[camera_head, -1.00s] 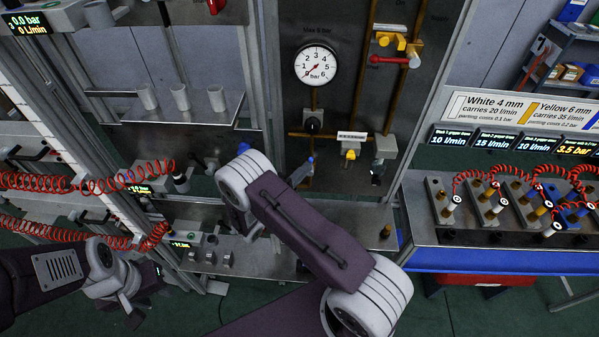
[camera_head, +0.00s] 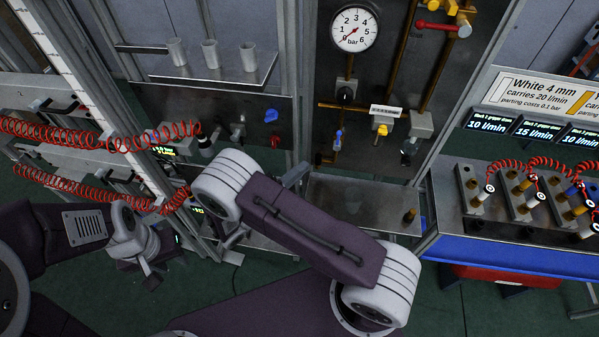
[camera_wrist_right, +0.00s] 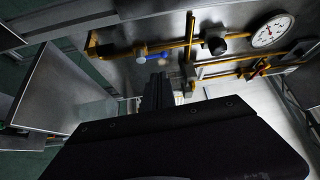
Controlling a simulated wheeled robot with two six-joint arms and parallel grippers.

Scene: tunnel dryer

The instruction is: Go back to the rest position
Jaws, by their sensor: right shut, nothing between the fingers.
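My right gripper (camera_wrist_right: 158,88) shows in the right wrist view as dark fingers, shut with nothing between them. It points toward the panel with brass pipes, a blue-handled valve (camera_wrist_right: 152,57) and a pressure gauge (camera_wrist_right: 270,31). In the head view the right arm's links cross the lower middle, and its fingers cannot be made out clearly. My left gripper (camera_head: 156,278) hangs low at the left in the head view, over the green floor and apart from the racks. It is small and dark there, and I cannot tell whether its jaws are open.
Red coiled hoses (camera_head: 95,135) run close above my left gripper. A shelf with white cups (camera_head: 210,54) is behind. A metal ledge (camera_head: 360,200) lies just beyond my right arm. A blue-edged bench (camera_head: 500,250) with fittings stands right.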

